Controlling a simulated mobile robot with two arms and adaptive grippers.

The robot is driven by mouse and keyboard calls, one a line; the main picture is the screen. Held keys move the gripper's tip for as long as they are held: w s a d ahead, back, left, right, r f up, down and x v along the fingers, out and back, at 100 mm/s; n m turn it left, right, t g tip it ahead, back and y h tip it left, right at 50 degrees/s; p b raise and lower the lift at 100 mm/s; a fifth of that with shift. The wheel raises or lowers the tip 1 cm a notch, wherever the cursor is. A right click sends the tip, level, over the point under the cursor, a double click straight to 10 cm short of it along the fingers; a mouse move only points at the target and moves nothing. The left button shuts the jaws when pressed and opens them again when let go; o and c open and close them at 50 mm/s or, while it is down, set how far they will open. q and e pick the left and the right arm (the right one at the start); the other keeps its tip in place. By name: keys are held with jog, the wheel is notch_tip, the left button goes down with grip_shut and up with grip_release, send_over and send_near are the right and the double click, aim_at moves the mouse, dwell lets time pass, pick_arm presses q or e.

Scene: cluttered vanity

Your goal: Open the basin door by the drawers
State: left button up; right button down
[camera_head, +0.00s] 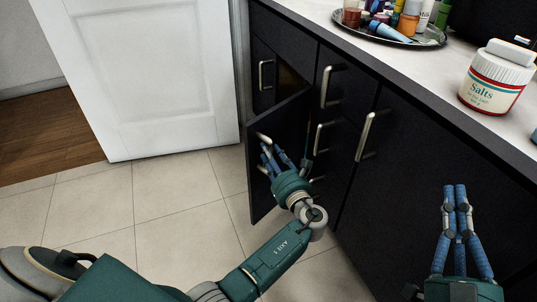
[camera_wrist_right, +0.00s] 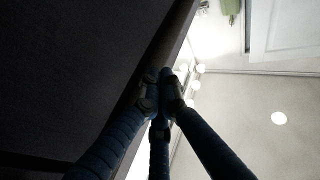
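The dark basin door (camera_head: 264,190) beside the drawers stands partly open, swung outward from the cabinet, with a dark gap showing above its top edge. Its metal handle (camera_head: 264,137) sits near the free edge on the left. My left gripper (camera_head: 274,152) is in front of this door, just below the handle, with its blue fingers spread and nothing between them. I cannot tell whether a finger touches the door or handle. My right gripper (camera_head: 455,192) is shut and empty in front of the cabinet at lower right; the right wrist view shows its fingertips (camera_wrist_right: 160,78) together.
Drawers with metal handles (camera_head: 321,137) lie right of the open door. Another closed door has a long handle (camera_head: 366,135). The counter holds a tray (camera_head: 424,44) of bottles and a salts jar (camera_head: 494,80). A white door (camera_head: 150,80) stands left; the tiled floor is clear.

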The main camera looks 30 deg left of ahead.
pick_arm(q)
jog(key=shift+w, duration=0.1)
jog(key=shift+f, duration=0.1)
jog(key=shift+s+d, duration=0.3)
jog(key=v, duration=0.6)
jog(key=shift+s+d, duration=0.2)
jog(key=shift+d, duration=0.2)
